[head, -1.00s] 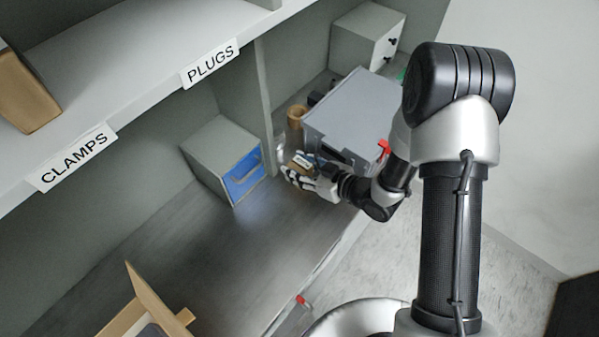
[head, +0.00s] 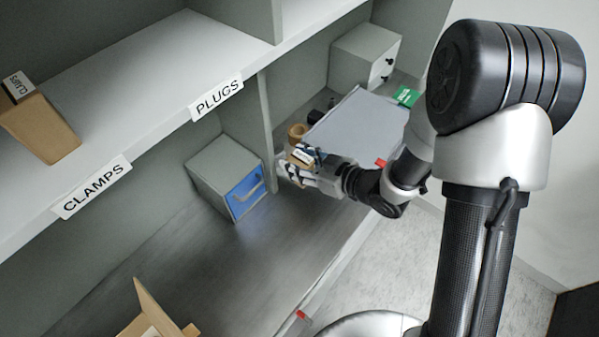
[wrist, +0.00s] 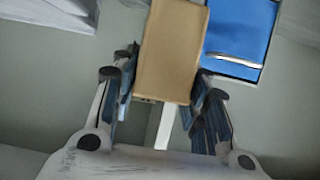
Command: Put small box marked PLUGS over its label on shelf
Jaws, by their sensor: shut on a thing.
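My gripper (head: 296,169) is shut on a small brown box (head: 301,157), held in the air above the lower surface. In the wrist view the box (wrist: 172,50) sits between the two fingers (wrist: 165,95). A white label with dark print shows on the box in the head view, too small to read. The PLUGS label (head: 217,97) is on the front edge of the upper shelf (head: 160,62), up and left of my gripper. The shelf above this label looks bare.
A brown box marked CLAMPS (head: 42,128) stands on the shelf by the CLAMPS label (head: 92,188). A grey box with a blue front (head: 228,176), a grey container (head: 352,125) and an open cardboard box (head: 155,318) are below. An upright divider (head: 262,105) stands near my gripper.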

